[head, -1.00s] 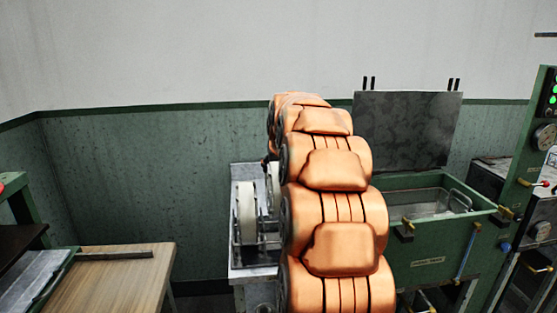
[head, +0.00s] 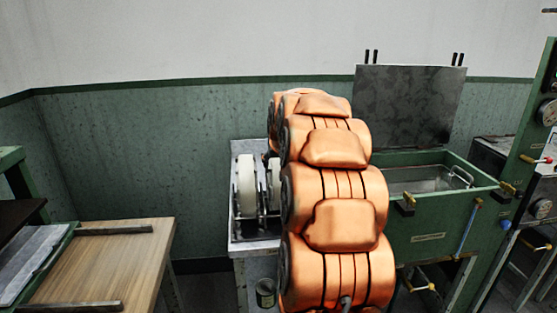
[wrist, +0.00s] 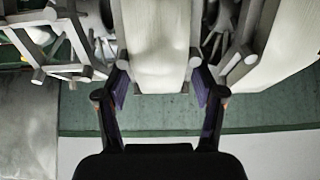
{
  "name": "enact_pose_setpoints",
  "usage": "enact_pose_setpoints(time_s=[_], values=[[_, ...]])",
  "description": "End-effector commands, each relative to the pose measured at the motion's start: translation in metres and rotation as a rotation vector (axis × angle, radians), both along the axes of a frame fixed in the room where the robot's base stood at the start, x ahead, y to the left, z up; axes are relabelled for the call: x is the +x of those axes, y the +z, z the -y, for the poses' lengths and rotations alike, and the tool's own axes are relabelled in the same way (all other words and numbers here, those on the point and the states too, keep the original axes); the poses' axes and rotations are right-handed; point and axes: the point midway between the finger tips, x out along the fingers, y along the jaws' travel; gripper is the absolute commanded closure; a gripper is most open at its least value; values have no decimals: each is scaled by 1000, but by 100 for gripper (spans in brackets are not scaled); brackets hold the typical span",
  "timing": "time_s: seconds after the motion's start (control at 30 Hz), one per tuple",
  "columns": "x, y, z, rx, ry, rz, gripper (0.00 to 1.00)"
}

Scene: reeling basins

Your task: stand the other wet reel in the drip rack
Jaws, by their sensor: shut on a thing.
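In the wrist view my gripper (wrist: 160,86) has its two fingers on either side of a pale reel (wrist: 156,40) and is shut on it. In the head view this held reel (head: 273,183) shows partly at the left edge of my arm, which hides my gripper. The other reel (head: 246,186) stands upright beside it in the metal drip rack (head: 262,226); a second pale reel (wrist: 290,30) shows at the right in the wrist view. Rack bars (wrist: 62,40) flank the held reel. I cannot tell whether it rests on the rack.
The rack stands on a grey bench (head: 253,246) against the green wall. A green basin (head: 440,215) with its lid raised is at the right. A wooden table (head: 105,265) is at the left, with bare floor between it and the bench.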

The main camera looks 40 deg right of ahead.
Motion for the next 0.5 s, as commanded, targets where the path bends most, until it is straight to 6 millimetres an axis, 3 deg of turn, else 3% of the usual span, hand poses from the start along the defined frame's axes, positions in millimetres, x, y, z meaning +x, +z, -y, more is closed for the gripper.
enact_pose_setpoints(time_s=[0.27, 0.3, 0.5], values=[[0, 1, 0, -1, 0, 2, 73], [0, 1, 0, -1, 0, 2, 28], [0, 0, 0, -1, 0, 1, 7]])
